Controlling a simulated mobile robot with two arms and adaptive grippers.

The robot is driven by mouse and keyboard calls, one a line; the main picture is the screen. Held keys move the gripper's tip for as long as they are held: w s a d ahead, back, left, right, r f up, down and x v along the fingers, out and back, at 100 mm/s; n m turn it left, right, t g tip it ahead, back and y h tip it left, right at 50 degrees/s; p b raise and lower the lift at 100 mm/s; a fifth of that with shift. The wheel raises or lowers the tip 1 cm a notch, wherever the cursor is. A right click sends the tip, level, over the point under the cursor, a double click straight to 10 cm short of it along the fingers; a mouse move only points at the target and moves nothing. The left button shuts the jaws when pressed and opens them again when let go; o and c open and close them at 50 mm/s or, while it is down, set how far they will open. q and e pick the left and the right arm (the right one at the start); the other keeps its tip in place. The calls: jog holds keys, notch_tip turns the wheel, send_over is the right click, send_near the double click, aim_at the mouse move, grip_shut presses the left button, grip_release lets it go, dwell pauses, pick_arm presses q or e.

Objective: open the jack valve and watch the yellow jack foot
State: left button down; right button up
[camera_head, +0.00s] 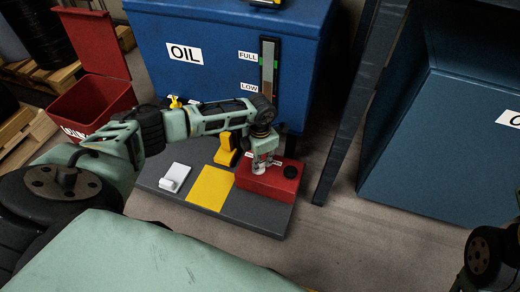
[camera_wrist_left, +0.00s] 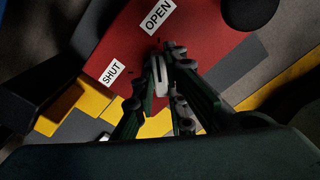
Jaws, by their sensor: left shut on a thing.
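The red valve box (camera_head: 271,181) sits on the right part of a dark grey base plate. In the left wrist view, the box (camera_wrist_left: 205,25) carries an OPEN label (camera_wrist_left: 158,16) and a SHUT label (camera_wrist_left: 111,73). My left gripper (camera_head: 262,163) is over the box, its fingers shut on a pale lever (camera_wrist_left: 158,76) near both labels. The fingers hide part of the lever. A yellow upright piece (camera_head: 227,150), perhaps the jack foot, stands behind a flat yellow patch (camera_head: 211,187); my arm partly covers it.
A blue OIL tank (camera_head: 215,75) with a FULL/LOW gauge (camera_head: 268,68) stands behind the plate. A red open bin (camera_head: 95,100) is at left, and a large blue casing (camera_head: 445,140) with a dark post at right. Floor is clear right of the plate.

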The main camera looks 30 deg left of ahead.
aim_at(260, 163)
pick_arm(q)
jog(key=shift+m, duration=0.5)
jog(key=c, duration=1.8)
grip_release()
notch_tip(260, 163, up, 12)
